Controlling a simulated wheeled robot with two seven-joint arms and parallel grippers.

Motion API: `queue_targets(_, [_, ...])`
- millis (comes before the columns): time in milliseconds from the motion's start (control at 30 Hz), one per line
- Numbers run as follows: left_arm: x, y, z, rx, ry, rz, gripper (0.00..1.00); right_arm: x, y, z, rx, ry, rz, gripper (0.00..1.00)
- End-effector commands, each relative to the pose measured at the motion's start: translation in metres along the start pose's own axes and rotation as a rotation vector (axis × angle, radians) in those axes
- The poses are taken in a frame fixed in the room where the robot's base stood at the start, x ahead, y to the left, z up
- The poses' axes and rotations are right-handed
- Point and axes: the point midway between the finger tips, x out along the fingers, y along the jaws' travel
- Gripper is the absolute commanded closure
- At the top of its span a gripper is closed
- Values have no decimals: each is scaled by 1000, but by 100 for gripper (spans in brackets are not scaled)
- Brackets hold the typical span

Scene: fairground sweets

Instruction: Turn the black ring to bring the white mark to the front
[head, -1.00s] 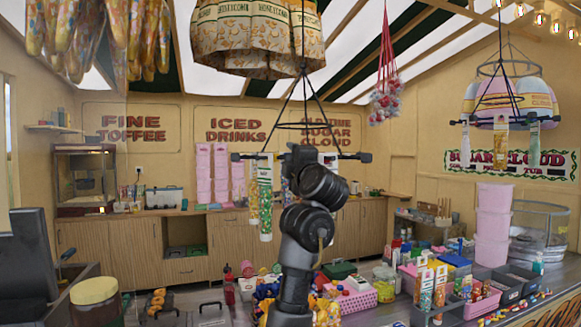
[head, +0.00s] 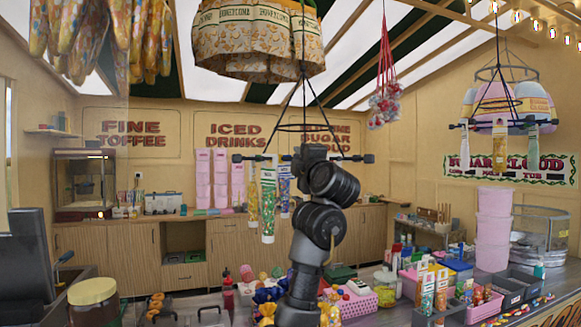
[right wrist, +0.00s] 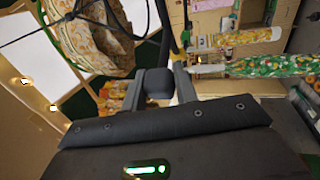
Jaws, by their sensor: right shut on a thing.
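The black ring (head: 290,128) hangs from thin black rods below a patterned honeycomb canopy, with dark pegs sticking out to the sides. Patterned tubes hang from it, one green and white tube (head: 268,208) at the front left. My right gripper (head: 312,152) is up at the ring's front, its arm rising from below and hiding part of the ring. In the right wrist view its fingers (right wrist: 160,82) are shut on a dark knob (right wrist: 157,88), seemingly part of the ring. I cannot make out the white mark. My left gripper is not in view.
Honeycomb bags (head: 255,45) hang just above the ring. A red net of balls (head: 386,105) and a second hanging ring (head: 500,124) are to the right. The counter below holds pink tubs (head: 493,230), a pink basket (head: 357,301) and small goods. Air left of the ring is free.

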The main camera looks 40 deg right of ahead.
Motion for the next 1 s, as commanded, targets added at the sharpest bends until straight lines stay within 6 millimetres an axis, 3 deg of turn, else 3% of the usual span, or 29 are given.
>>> queue_targets(33, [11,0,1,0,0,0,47,-4,-4,7,3,-3,2,80])
queue_targets(200, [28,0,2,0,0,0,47,-10,-2,24,4,-3,3,80])
queue_targets(633, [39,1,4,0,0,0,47,-14,2,38,3,-1,-2,80])
queue_targets(1000, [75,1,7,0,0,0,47,-20,1,74,3,-2,1,80])
